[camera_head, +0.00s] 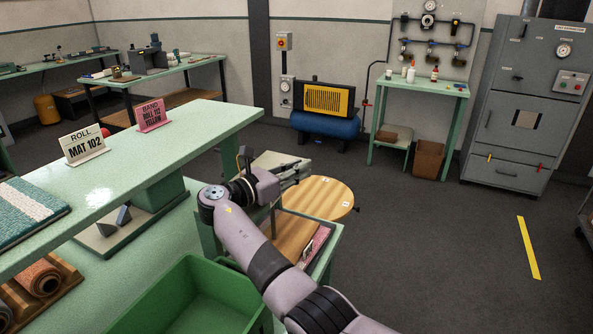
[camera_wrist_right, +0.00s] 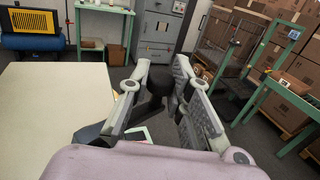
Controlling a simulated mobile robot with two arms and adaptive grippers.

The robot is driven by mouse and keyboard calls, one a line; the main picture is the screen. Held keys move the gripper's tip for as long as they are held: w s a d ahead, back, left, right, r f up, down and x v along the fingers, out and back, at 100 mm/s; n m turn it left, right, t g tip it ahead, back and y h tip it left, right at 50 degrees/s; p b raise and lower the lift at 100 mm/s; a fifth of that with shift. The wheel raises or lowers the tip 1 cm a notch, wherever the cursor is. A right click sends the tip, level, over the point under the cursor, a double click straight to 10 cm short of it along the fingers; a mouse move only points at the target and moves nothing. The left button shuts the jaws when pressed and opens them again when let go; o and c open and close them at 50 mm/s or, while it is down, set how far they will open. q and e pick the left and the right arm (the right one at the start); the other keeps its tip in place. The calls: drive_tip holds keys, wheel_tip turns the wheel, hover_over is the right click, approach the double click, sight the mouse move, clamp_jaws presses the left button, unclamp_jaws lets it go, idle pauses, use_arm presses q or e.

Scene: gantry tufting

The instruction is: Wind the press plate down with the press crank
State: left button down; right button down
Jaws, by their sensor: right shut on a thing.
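My right gripper (camera_head: 292,174) reaches over a small green-framed stand in the head view, and my own wrist covers much of what is there. In the right wrist view the two fingers of my right gripper (camera_wrist_right: 162,72) close around a dark knob-like part (camera_wrist_right: 155,84), which appears to be the handle of the press crank. The crank's arm is hidden. A flat cream plate (camera_wrist_right: 55,110), probably the press plate, fills the left of the wrist view, and a cream slab (camera_head: 270,160) shows behind my wrist in the head view. Its height cannot be told. My left gripper is not in view.
A green bench (camera_head: 190,135) with sign cards and a green bin (camera_head: 205,300) lie to the left and front. A grey cabinet (camera_head: 530,100) stands at the back right. The floor on the right is open.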

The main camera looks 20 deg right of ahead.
drive_tip(key=shift+r, duration=0.3)
drive_tip(key=c, duration=1.8)
unclamp_jaws()
drive_tip(key=o, duration=0.4)
drive_tip(key=shift+f, duration=0.2)
drive_tip(key=shift+c, duration=0.2)
drive_tip(key=v, duration=0.7)
drive_tip(key=shift+a, duration=0.25)
drive_tip(key=shift+s+f, duration=0.1)
drive_tip(key=shift+s, duration=0.05)
